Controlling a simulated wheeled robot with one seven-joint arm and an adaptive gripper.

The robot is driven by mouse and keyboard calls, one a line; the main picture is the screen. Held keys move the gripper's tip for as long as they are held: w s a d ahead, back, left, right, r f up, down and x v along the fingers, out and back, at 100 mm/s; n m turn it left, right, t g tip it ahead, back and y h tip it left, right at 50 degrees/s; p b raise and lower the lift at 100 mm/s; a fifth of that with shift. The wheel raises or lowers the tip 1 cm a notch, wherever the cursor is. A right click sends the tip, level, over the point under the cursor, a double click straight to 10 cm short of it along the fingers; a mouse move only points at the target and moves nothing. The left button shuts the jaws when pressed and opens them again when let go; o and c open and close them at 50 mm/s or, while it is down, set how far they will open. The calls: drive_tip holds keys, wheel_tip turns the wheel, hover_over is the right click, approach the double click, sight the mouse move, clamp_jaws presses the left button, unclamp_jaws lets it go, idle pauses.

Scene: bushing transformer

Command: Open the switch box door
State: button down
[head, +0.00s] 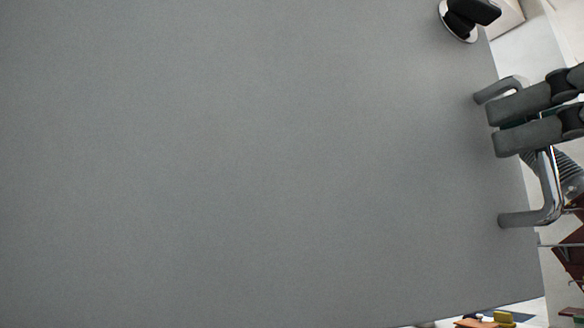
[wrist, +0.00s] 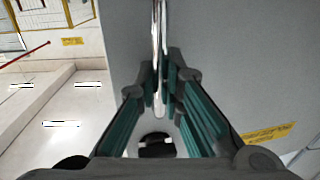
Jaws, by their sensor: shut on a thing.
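The switch box door (head: 250,165) is a plain grey panel that fills most of the head view. Its chrome bar handle (head: 550,185) stands out near the right edge. My gripper (head: 492,127) has its dark fingers across the middle of this handle, shut on it. In the wrist view, the fingers of my gripper (wrist: 159,95) close around the handle (wrist: 159,35), which runs upward between them. A round lock knob (head: 462,22) with a black lever sits on the panel near the top right. I cannot tell whether the door is ajar.
Pale open floor (wrist: 75,110) lies left of the grey panel in the wrist view, with a red rail (wrist: 27,54) and yellow frames farther back. A yellow label (wrist: 268,133) is on the grey surface at the right. Small coloured objects (head: 490,321) show beyond the panel's bottom edge.

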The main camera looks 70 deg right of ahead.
drive_tip(key=shift+r, duration=0.1)
drive_tip(key=c, duration=1.7)
unclamp_jaws()
drive_tip(key=v, duration=1.2)
